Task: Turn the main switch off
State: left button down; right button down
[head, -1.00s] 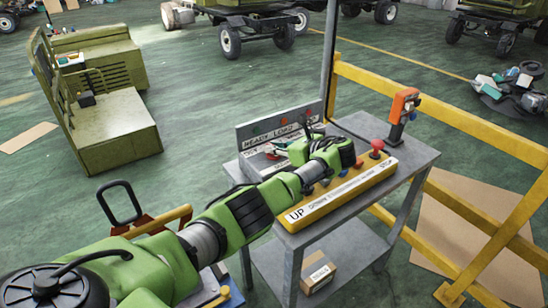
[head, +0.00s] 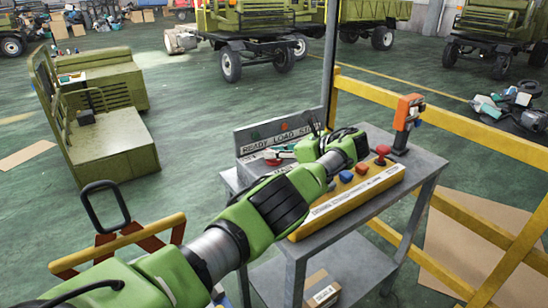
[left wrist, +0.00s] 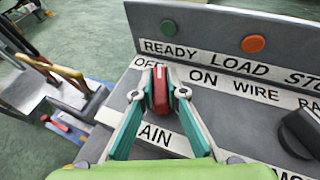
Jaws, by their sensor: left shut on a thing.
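The main switch has a red handle (left wrist: 160,92) on a grey control panel, and it also shows in the head view (head: 272,161). My left gripper (left wrist: 164,92) is shut on this handle, with one teal finger at each side. The handle's top end lies between the labels OFF and ON, closer to OFF. The label under the handle is partly covered by a finger and reads "AIN". My right gripper is not in view.
A black knob (left wrist: 302,130) sits right of the switch. The upright back plate (left wrist: 225,28) carries green and orange lights. A yellow railing (head: 470,127) stands behind.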

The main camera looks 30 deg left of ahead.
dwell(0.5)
pick_arm(q)
jog(key=c, duration=2)
grip_release()
jog(key=shift+c, duration=0.2)
notch_tip(320, 180, up, 10)
jog(key=shift+r, duration=0.1)
